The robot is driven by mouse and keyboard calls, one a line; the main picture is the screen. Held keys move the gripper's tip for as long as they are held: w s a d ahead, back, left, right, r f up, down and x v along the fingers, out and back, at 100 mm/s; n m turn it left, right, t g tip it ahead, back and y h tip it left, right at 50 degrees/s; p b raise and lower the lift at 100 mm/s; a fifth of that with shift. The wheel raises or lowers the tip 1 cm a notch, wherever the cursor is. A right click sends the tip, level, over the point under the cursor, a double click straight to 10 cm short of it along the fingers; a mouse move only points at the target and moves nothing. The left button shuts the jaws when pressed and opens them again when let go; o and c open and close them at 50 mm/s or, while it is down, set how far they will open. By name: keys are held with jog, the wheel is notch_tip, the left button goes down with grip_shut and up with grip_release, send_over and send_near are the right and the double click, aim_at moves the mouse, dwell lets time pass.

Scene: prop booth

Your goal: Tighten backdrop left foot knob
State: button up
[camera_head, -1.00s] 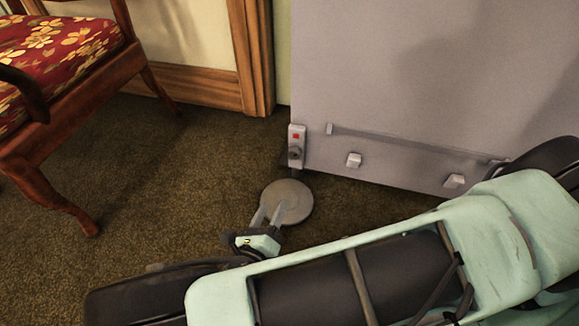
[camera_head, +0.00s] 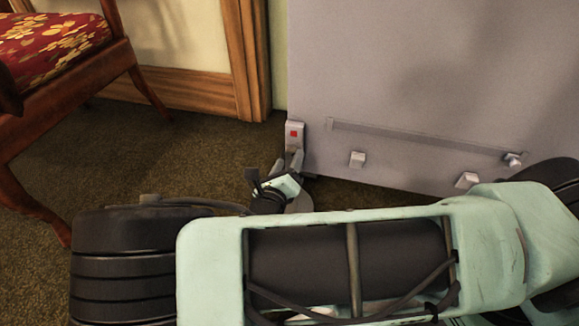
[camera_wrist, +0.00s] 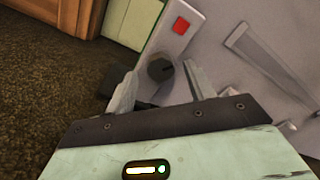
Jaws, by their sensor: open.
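The backdrop (camera_head: 400,75) is a large grey panel standing at the right. At its lower left corner is a pale bracket (camera_head: 294,130) with a red square, also seen in the wrist view (camera_wrist: 181,27). Below the square, the dark round foot knob (camera_wrist: 160,67) shows in the wrist view; in the head view my fingers largely cover it. My gripper (camera_head: 288,160) is open, its fingers pointing at the bracket. In the wrist view, the fingertips (camera_wrist: 159,72) lie to either side of the knob with gaps; contact is not visible.
A wooden chair (camera_head: 85,70) with a red floral seat stands at the left. Small pale blocks (camera_head: 357,159) and a bar (camera_head: 420,140) stick out from the panel. Carpet between chair and panel is clear.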

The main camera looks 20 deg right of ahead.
jog(key=shift+w+d, duration=0.45)
jog(key=shift+w, duration=0.15)
jog(key=c, duration=1)
jog(key=shift+r, duration=0.1)
